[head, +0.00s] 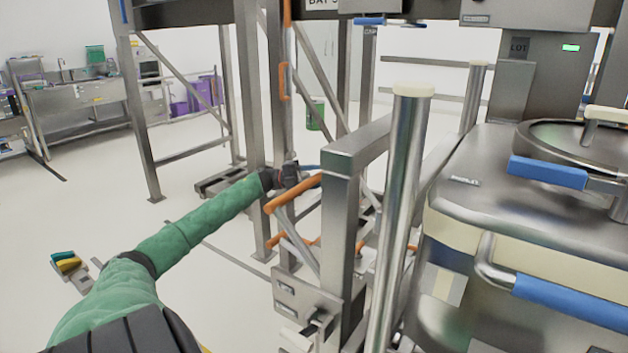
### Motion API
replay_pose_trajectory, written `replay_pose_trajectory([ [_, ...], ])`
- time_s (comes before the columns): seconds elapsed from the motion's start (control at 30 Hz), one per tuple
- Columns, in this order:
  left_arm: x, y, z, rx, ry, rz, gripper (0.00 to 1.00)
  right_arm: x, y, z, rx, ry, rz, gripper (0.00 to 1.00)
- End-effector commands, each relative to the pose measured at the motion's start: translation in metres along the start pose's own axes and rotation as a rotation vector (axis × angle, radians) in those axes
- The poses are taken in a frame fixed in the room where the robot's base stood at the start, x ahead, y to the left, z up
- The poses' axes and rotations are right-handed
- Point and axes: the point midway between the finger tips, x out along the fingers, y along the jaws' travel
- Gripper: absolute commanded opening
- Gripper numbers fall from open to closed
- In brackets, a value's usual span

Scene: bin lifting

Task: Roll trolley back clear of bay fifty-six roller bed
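A bay sign (322,4) at the top edge is cut off; "BAY 5" is all that reads. Below it stands a steel frame with posts and braces. A nearer steel post and rail (340,225) carries an orange handle (292,194), probably part of the trolley. My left arm, in a green sleeve, reaches from the lower left; its dark gripper (289,174) is at the far side of that handle. Its fingers are too small and covered to show whether they hold it. The roller bed cannot be made out clearly. My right gripper is out of view.
A large steel bin (480,175) with blue handles (548,172) fills the right side, close to an upright steel tube (398,210). A bench (80,105) and purple bins (190,98) stand at the back left. The floor at left is mostly clear.

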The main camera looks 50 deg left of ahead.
Motion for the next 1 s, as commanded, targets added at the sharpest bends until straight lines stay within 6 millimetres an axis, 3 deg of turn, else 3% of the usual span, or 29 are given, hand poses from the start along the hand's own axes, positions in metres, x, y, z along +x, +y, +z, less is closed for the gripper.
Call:
replay_pose_trajectory([
  [0.37,-0.006,0.006,0.001,-0.005,-0.005,0.004,0.49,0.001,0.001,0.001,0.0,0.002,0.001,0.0],
  [0.57,-0.032,0.007,0.001,-0.005,-0.006,0.006,0.49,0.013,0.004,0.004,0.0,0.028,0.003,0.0],
  [0.8,-0.065,0.006,0.001,-0.005,-0.002,0.005,0.49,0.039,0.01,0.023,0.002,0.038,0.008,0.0],
  [1.0,-0.075,0.004,0.001,-0.004,0.0,0.004,0.49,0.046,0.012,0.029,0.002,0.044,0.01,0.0],
])
